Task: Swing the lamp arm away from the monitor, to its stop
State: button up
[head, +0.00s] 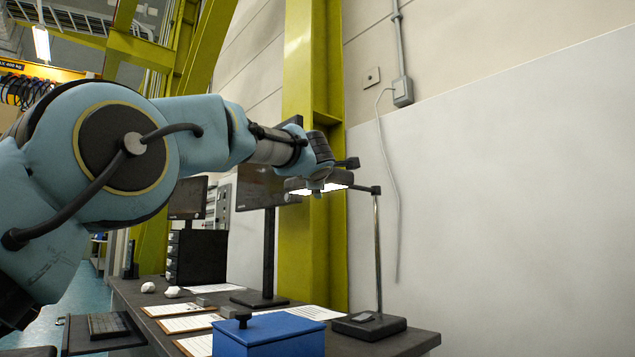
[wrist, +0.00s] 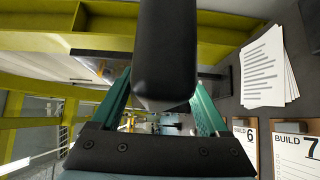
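The desk lamp has a dark base (head: 369,326), an upright metal post (head: 378,250) and a dark horizontal arm ending in a lit head (head: 335,186). The lamp head lies in front of the right edge of the nearer monitor (head: 256,188). My gripper (head: 317,186) is at the lamp head, partly hidden by it. In the wrist view a black bar (wrist: 166,50), seemingly part of the lamp, runs down between the teal fingers of my gripper (wrist: 164,92). It covers the fingertips, so I cannot tell whether they press on it.
The bench (head: 420,341) carries a blue box (head: 268,336), clipboards (head: 188,323) and papers (head: 290,312). A second monitor (head: 187,199) stands farther back. A yellow-green column (head: 313,80) rises behind the lamp. The space right of the post is clear before a pale panel (head: 510,190).

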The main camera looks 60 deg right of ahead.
jog(key=b+v, duration=0.2)
jog(key=v, duration=0.8)
jog(key=shift+a, duration=0.35)
jog(key=shift+s, duration=0.15)
